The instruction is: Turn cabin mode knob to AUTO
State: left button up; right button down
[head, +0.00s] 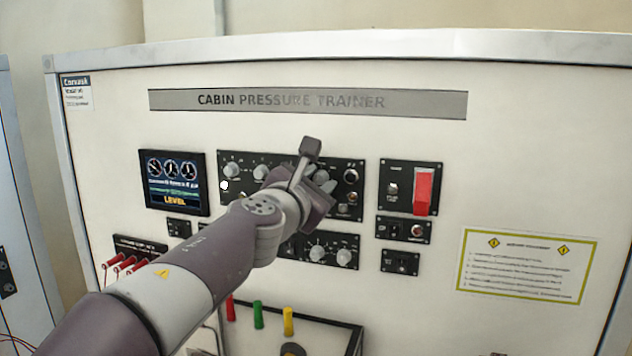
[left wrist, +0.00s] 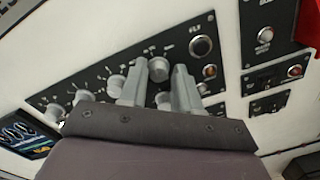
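The dark upper control panel (head: 226,182) carries rows of grey knobs; its small labels are too blurred to read, so I cannot tell which knob is cabin mode. My left gripper (head: 322,182) is in front of its right half and hides part of it. In the left wrist view my left gripper (left wrist: 159,72) has its two grey fingers apart. A round grey knob (left wrist: 158,66) shows between the fingertips, with another knob (left wrist: 163,99) lower between the fingers. I cannot tell whether the fingers touch either. My right gripper is in neither view.
A screen reading LEVEL (head: 173,183) is left of the panel. A red switch cover (head: 423,190) is on a small panel to the right. A lower knob panel (head: 333,249) is below my arm. Red, green and yellow handles (head: 259,315) stick out at the bottom.

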pick_arm(q)
jog(key=shift+w, duration=0.1)
grip_shut()
jog(key=shift+f+n, duration=0.1)
jog(key=shift+n, duration=0.2)
jog(key=n+b, duration=0.1)
jog(key=n, duration=0.2)
jog(key=shift+n, duration=0.4)
jog(key=n, duration=0.5)
jog(key=shift+f+n+b, duration=0.1)
jog(key=shift+n+b, duration=0.2)
jog(key=shift+b, duration=0.05)
